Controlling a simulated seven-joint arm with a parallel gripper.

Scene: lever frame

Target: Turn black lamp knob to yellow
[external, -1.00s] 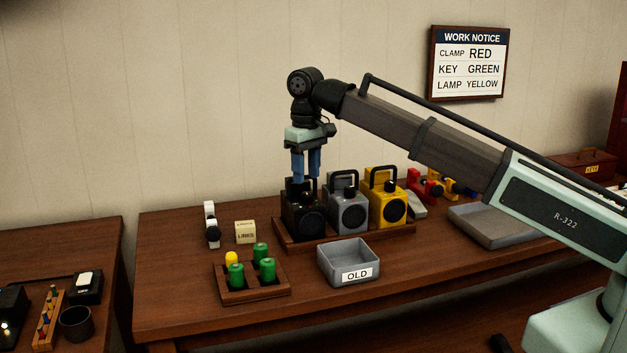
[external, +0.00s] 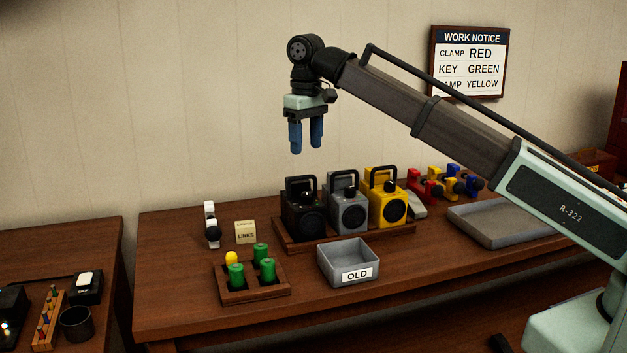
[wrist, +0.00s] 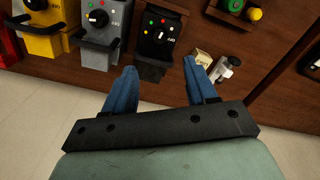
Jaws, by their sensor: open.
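The black lamp (external: 303,222) stands at the left end of a row of three lamps on a wooden tray, with a grey lamp (external: 348,212) and a yellow lamp (external: 385,205) to its right. In the wrist view the black lamp (wrist: 144,42) shows its knob (wrist: 162,37) on top, among small coloured dots and an OFF mark. The way the knob points is too small to tell. My gripper (external: 306,149) is open and empty, pointing down well above the black lamp. Its blue fingers also show in the wrist view (wrist: 160,63), apart from the lamp.
A grey OLD bin (external: 349,264) and a rack of green and yellow cylinders (external: 251,285) stand in front. A white-banded item (external: 211,226) and a LINKS box (external: 245,231) lie left. The wall notice (external: 467,62) reads LAMP YELLOW. The air around my gripper is clear.

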